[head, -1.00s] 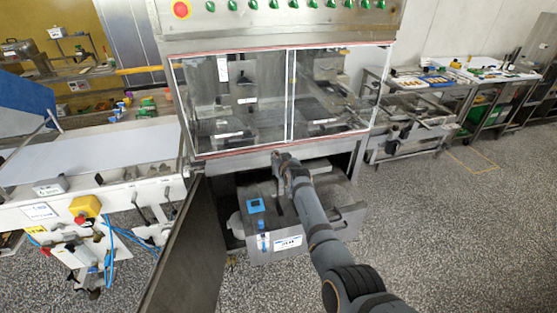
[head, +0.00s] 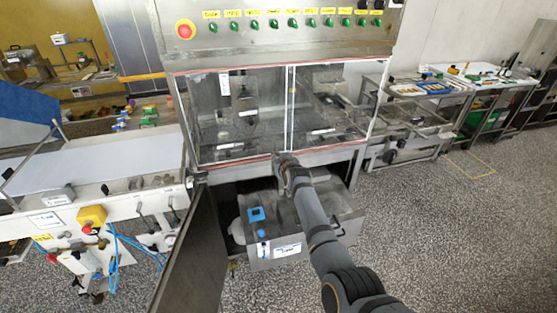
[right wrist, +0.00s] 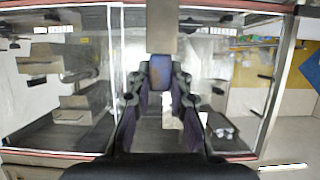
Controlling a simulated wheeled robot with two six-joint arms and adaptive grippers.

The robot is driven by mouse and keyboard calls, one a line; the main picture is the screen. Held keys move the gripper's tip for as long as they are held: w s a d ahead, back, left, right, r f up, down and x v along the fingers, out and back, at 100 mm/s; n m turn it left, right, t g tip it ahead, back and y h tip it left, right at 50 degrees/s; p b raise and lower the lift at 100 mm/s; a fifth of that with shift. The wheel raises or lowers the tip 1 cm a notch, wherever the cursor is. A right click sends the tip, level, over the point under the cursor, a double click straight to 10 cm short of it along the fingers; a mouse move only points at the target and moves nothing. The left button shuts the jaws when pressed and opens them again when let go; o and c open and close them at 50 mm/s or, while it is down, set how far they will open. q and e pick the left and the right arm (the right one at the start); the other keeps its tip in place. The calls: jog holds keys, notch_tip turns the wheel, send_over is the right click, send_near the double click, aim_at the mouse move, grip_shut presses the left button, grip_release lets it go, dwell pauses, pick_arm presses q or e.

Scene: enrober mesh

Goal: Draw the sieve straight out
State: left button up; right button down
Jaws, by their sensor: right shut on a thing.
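The sieve cannot be made out clearly; the arm and gripper cover the part of the opening where I look for it. My right gripper (head: 283,163) is at the lower edge of the clear guard, above the grey steel tank (head: 272,250). In the right wrist view, its fingers (right wrist: 160,98) are closed in around a narrow piece that I cannot identify clearly. What it grips is hidden in the head view. My left gripper is not in view.
The clear guard windows (head: 235,115) stand close behind my right gripper. An open steel door (head: 193,250) stands left of the tank. A conveyor (head: 95,165) lies at the left. Free speckled floor (head: 440,230) is at the right.

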jog(key=shift+r+p, duration=0.95)
jog(key=shift+r, duration=0.45)
